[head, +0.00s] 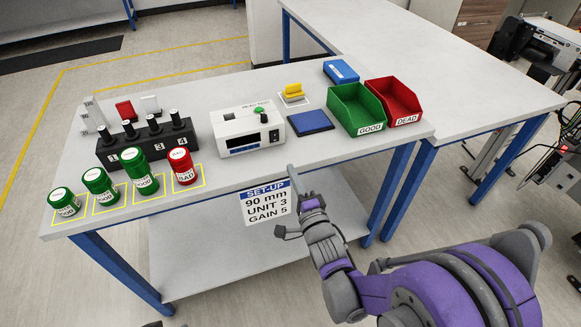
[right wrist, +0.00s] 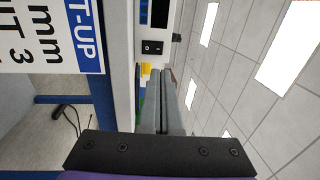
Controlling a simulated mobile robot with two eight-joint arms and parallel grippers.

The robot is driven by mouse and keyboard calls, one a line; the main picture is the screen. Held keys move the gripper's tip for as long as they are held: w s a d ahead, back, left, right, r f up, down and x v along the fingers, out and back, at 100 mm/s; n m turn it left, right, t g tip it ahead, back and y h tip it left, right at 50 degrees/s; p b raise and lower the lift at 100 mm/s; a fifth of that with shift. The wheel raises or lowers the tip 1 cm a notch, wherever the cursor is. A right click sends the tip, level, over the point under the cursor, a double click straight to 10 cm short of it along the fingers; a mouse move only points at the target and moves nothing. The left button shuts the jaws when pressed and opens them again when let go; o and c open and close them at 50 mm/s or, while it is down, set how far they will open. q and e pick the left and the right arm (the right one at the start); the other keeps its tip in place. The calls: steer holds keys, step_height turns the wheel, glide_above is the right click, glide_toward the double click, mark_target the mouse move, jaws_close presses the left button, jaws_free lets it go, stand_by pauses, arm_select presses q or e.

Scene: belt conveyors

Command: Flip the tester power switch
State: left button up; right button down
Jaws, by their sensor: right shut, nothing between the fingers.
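The tester (head: 232,130), a white box with a dark display and a green button on top, stands on the table. Its black power rocker switch (head: 275,134) is on the right of the front face; it shows larger in the right wrist view (right wrist: 152,47). My right gripper (head: 292,172) is shut and empty at the table's front edge, in front of the tester and apart from the switch. Its closed fingers (right wrist: 164,75) point up in the right wrist view, just below the switch. My left gripper is out of view.
A set-up sign (head: 266,203) hangs at the front edge. A blue pad (head: 311,122), a green GOOD bin (head: 346,110) and a red DEAD bin (head: 405,94) lie right of the tester. Several jars (head: 140,185) and a black holder (head: 113,159) stand left.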

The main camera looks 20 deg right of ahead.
mark_target(275, 134)
steer(key=w, duration=0.3)
steer(key=w+r, duration=0.1)
steer(key=w, duration=0.3)
steer(key=w+p, duration=0.1)
steer(key=w, duration=0.3)
steer(key=shift+w+a+r, duration=0.15)
steer(key=shift+w+a, duration=0.05)
steer(key=shift+w, duration=0.15)
steer(key=shift+w+r, duration=0.15)
steer(key=shift+w, duration=0.1)
steer(key=shift+s, duration=0.2)
